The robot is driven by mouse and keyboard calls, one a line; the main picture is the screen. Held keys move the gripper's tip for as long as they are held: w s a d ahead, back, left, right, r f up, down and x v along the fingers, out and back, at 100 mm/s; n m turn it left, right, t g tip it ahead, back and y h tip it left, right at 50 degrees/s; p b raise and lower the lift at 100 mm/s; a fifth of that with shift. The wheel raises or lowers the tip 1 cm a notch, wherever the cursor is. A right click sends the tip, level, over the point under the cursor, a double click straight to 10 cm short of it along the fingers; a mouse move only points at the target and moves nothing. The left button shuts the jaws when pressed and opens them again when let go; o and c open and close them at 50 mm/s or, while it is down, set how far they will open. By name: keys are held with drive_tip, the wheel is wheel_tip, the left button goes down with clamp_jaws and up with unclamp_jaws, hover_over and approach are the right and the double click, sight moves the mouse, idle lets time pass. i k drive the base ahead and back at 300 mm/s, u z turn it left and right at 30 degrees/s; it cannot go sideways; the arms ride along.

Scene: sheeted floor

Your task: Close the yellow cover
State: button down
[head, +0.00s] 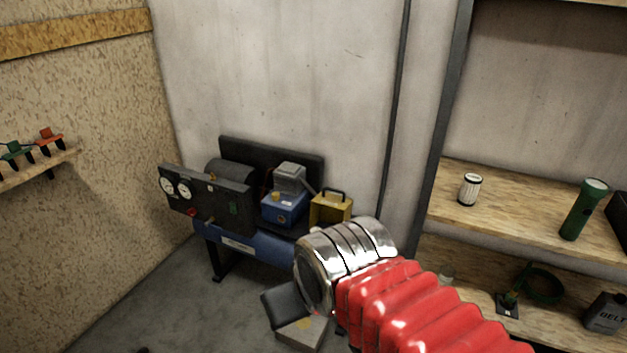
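A yellow box-like cover (330,208) with a black handle on top is at the right end of a blue machine (262,243), near the wall. Its lower part is partly hidden behind my arm's metal cuff. I cannot tell from here whether it is open or closed. My arm, with red bellows and a shiny cuff, reaches in from the lower right and ends just in front of and below the cover. My gripper's fingers do not show, and no contact with the cover can be seen.
A dark gauge panel (207,197) and a blue unit (284,208) stand left of the cover. A grey box (302,331) lies on the floor below. Wooden shelves at right hold a can (470,189) and a green flashlight (584,209). The floor (160,310) at lower left is mostly clear.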

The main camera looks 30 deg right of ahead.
sight(331, 210)
drive_tip(key=u, duration=0.05)
drive_tip(key=i, duration=0.75)
drive_tip(key=z, duration=0.55)
drive_tip(key=i, duration=0.65)
drive_tip(key=z, duration=0.5)
